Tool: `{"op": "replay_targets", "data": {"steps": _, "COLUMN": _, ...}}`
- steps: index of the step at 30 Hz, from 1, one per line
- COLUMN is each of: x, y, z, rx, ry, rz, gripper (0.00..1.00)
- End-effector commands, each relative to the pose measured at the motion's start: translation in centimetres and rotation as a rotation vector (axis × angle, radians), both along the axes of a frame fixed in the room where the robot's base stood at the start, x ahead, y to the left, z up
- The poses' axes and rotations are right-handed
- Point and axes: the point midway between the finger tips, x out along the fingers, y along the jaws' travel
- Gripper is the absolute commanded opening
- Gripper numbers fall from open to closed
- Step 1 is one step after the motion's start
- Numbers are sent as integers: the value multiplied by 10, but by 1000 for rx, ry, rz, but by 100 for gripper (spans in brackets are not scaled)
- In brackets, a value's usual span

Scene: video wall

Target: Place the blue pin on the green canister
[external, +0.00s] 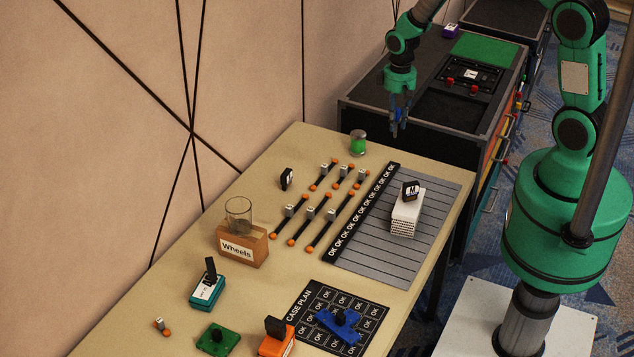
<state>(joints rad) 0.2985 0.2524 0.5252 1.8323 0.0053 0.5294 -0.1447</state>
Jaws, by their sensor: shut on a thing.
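The green canister (358,142) stands upright at the far end of the tan table, close to its back edge. It is a small jar with a bright green middle and a paler top. My gripper (397,128) points down, above and to the right of the canister, near the table's far right corner. It is shut on a slim blue thing, which I take for the blue pin (398,116). The fingers hide much of the pin, so its full shape is unclear. Gripper and pin look apart from the canister.
Orange-ended black rods (322,175) lie left of a grey striped mat (375,235) bearing a white stack (405,215). A glass cup (238,212) stands at the "Wheels" box (242,246). A blue cross-shaped piece (338,326) lies on the case plan mat. A dark workbench (430,110) stands behind the table.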

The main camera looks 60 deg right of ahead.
Motion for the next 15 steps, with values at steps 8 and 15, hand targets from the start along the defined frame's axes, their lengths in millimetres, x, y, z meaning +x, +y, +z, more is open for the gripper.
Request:
{"op": "replay_targets", "data": {"steps": 8, "x": 41, "y": -12, "z": -5, "rx": 0, "ry": -1, "rz": 0, "gripper": 0}}
{"op": "replay_targets", "data": {"steps": 15, "x": 82, "y": -24, "z": -8, "rx": 0, "ry": -1, "rz": 0, "gripper": 0}}
